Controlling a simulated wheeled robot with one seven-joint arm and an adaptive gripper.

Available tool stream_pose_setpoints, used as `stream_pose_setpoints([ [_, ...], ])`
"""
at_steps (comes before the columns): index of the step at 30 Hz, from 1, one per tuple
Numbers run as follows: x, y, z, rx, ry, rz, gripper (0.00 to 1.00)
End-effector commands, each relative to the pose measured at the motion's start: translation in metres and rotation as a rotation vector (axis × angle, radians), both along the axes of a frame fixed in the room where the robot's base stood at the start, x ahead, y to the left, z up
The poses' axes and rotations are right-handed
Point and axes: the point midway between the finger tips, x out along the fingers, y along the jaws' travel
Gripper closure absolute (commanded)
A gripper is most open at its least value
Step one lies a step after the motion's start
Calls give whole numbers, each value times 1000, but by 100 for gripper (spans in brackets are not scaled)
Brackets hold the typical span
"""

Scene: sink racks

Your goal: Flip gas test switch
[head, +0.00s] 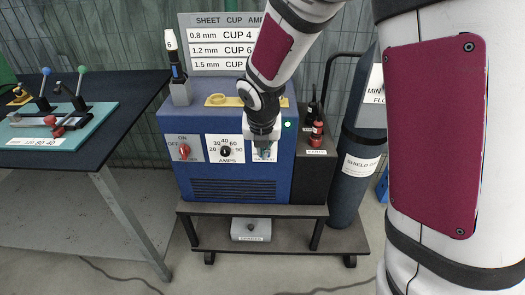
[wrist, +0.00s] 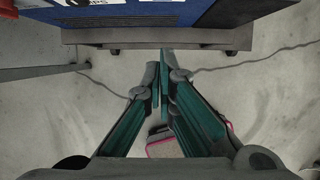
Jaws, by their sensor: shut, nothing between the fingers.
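The blue welding machine (head: 184,125) stands on a low cart, its front panel facing me. On the panel are a red ON/OFF knob (head: 184,151) and an AMPS dial (head: 225,151). To their right is a white plate (head: 271,157), mostly hidden behind my gripper; no switch on it can be made out. My gripper (head: 264,151) is shut and empty, in front of this plate; I cannot tell whether it touches. In the wrist view my gripper's teal fingers (wrist: 160,68) are together over the floor, with the machine (wrist: 218,12) at the top edge.
A table (head: 120,100) with a teal clamp fixture (head: 85,122) stands at the left. A grey pedal (head: 250,229) sits on the cart's lower shelf (head: 300,240). Cables lie on the floor.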

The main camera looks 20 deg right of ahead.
Motion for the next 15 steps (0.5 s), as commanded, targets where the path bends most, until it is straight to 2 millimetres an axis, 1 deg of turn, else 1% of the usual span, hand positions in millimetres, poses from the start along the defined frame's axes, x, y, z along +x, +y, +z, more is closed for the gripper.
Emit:
stream_pose_setpoints([
  [15, 33, -11, -90, -1, 4, 0, 100],
])
